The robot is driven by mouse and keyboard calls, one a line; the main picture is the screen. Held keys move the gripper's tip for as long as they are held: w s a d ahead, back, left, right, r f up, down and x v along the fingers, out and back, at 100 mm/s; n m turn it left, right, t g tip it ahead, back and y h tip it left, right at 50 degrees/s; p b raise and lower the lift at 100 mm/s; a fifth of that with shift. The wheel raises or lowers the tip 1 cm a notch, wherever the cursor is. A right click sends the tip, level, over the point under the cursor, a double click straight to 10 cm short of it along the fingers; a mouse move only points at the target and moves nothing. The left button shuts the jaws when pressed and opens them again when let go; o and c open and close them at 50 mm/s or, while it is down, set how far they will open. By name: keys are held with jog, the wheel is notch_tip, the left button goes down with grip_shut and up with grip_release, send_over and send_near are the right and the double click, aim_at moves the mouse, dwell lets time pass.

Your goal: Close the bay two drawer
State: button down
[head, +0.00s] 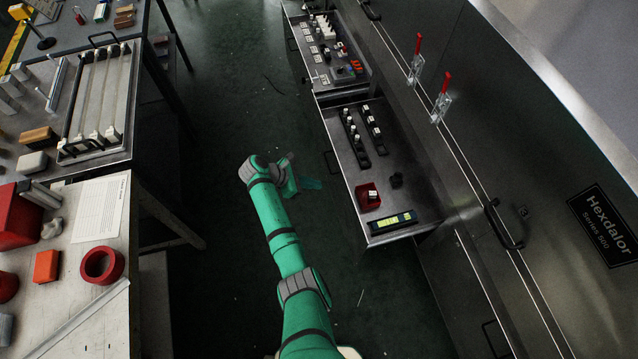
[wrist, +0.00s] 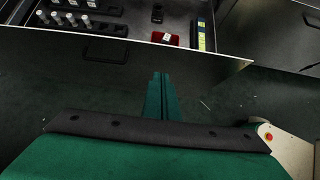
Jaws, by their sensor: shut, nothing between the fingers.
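The nearer open drawer (head: 345,190) sticks out from the dark machine; I cannot read a bay number on it. It also shows in the wrist view, with its front edge (wrist: 215,60) running across the top. It holds black racks with white-topped pieces (head: 355,135), a red box (head: 368,196) and a yellow-green display unit (head: 390,222). A second open drawer (head: 323,88) lies beyond it. My gripper (head: 308,184) is shut and empty, in front of the nearer drawer. In the wrist view its fingers (wrist: 161,78) point at the drawer front, with an apparent gap.
A workbench (head: 115,255) with a red ring (head: 101,264), a red box and a metal tray (head: 120,150) stands on the left. Dark floor lies between bench and machine. Red-handled clamps (head: 442,98) and a black handle (head: 503,225) are on the machine.

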aim_at(347, 187)
jog(key=shift+w+d+f, duration=0.5)
jog(key=shift+d+f, duration=0.45)
jog(key=shift+d, duration=0.55)
jog(key=shift+w+d+f, duration=0.45)
jog(key=shift+d+f, duration=0.45)
jog(key=shift+d, duration=0.65)
jog(key=shift+w+d+f, duration=0.5)
jog(key=shift+d+f, duration=0.45)
jog(key=shift+d, duration=0.55)
